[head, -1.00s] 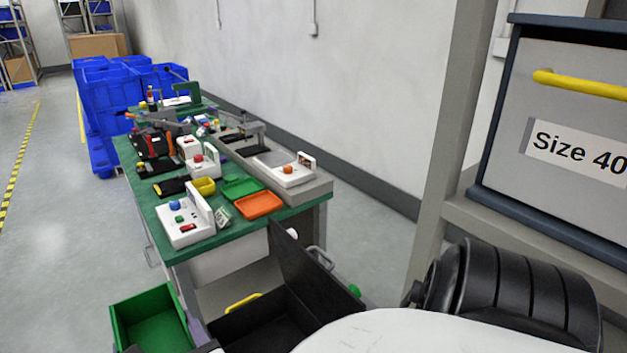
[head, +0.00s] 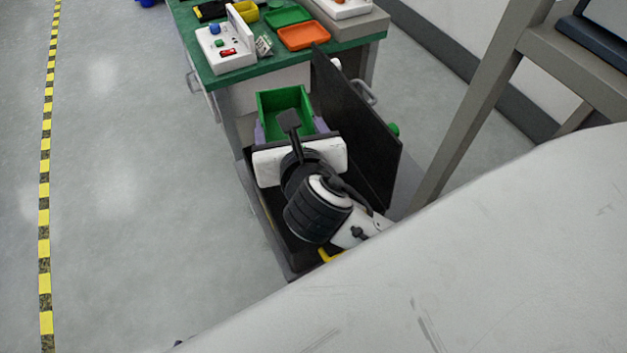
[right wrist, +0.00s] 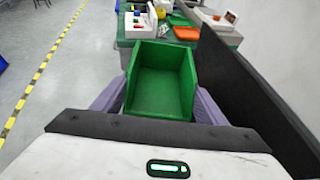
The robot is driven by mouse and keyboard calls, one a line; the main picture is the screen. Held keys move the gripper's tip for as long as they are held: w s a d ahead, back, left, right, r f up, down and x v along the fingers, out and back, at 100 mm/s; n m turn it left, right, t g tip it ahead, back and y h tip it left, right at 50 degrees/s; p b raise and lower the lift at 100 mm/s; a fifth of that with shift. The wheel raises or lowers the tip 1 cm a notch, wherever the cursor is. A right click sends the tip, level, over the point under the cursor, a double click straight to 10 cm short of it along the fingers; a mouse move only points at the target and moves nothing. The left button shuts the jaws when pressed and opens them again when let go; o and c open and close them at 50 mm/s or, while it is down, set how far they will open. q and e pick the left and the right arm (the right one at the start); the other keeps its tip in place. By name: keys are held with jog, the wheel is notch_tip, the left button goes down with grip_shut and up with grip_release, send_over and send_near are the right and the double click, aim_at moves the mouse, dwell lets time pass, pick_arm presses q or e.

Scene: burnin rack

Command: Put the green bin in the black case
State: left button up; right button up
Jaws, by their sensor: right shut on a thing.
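The green bin (head: 284,103) is an open box held between the purple fingers of my right gripper (head: 290,128). The right wrist view also shows the bin (right wrist: 160,90) upright and empty, with one finger on each side. The black case (head: 357,125) stands open on the floor, its lid upright on the right side. The bin is at the far end of the case, beside the lid; I cannot tell whether its base is below the case rim. My right wrist and arm hide much of the case's interior. My left gripper is out of view.
A green-topped workbench (head: 275,62) stands just beyond the case, with an orange tray (head: 303,35) and a white control box (head: 226,45) on it. A grey rack post (head: 470,110) is to the right. The floor at left is clear past a yellow-black line (head: 46,180).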

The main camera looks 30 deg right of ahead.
jog(key=w+f+n+y+b, duration=0.1)
jog(key=w+f+b, duration=0.1)
jog(key=f, duration=0.6)
jog(key=w+d+f+y+b, duration=0.1)
jog(key=w+f, duration=0.1)
jog(key=f, duration=0.6)
jog(key=w+d+f+n+y+b, duration=0.1)
jog(key=w+f+b, duration=0.1)
jog(key=f, duration=0.6)
jog(key=shift+w+d+n+t+b, duration=0.15)
jog(key=shift+n+t+b, duration=0.15)
jog(key=shift+b, duration=0.05)
jog(key=shift+f, duration=0.2)
jog(key=shift+r, duration=0.1)
jog(key=shift+f+b, duration=0.3)
jog(key=shift+f, duration=0.35)
jog(key=o, duration=1.1)
